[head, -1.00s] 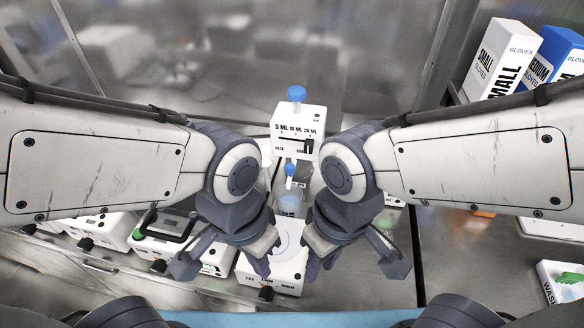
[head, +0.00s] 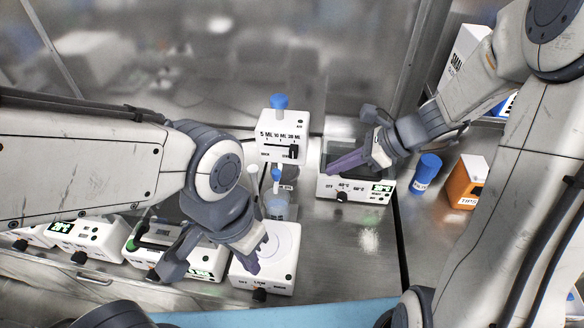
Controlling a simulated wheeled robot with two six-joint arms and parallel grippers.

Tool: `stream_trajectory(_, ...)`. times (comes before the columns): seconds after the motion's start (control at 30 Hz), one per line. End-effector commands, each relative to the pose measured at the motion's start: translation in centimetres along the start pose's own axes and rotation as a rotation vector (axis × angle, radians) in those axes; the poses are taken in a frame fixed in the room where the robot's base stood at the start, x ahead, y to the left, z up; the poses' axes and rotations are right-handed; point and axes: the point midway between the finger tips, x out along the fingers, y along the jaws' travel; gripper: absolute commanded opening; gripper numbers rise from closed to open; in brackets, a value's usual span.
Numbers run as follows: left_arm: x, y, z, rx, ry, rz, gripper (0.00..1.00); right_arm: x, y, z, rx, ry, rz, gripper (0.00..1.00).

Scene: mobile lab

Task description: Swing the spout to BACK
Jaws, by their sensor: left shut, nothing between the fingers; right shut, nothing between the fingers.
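The white dispenser (head: 281,150) has a blue knob on top and a volume scale with a black slider on its front. Its small spout (head: 276,178), blue with a white tip, hangs at the front, above a clear bottle (head: 280,205). I see no BACK mark from here. My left gripper (head: 254,268) is shut and empty, low over the white stirrer in front of the dispenser. My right gripper (head: 330,171) is shut and empty, right of the spout and apart from it, its purple fingers pointing left over the heater.
The white stirrer (head: 285,272) stands in front of the bottle. Several white devices line the left. Bare bench lies below the heater.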

Motion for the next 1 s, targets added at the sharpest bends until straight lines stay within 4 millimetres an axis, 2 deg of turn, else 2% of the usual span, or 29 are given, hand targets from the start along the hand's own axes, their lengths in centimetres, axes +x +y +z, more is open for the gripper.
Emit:
stream_trajectory(0.1, -0.1, 0.0, 0.0, 0.000, 0.000, 0.000, 0.00, -0.4, -0.8, -0.4, 0.056, -0.014, -0.025, 0.00)
stream_trajectory(0.4, -0.1, 0.0, 0.0, 0.000, 0.000, 0.000, 0.00, -0.4, -0.9, -0.4, 0.058, -0.015, -0.026, 0.00)
stream_trajectory(0.57, 0.0, 0.0, 0.0, 0.000, 0.000, 0.000, 0.00, 0.5, -0.8, -0.4, 0.056, -0.016, -0.022, 0.00)
stream_trajectory(0.67, 0.1, 0.0, 0.0, 0.000, 0.000, 0.000, 0.00, 2.0, -0.8, -0.4, 0.056, -0.014, -0.019, 0.00)
stream_trajectory(1.0, 0.7, -0.1, 0.0, 0.000, 0.000, 0.000, 0.00, 9.2, -0.9, -0.3, 0.055, -0.014, -0.019, 0.00)
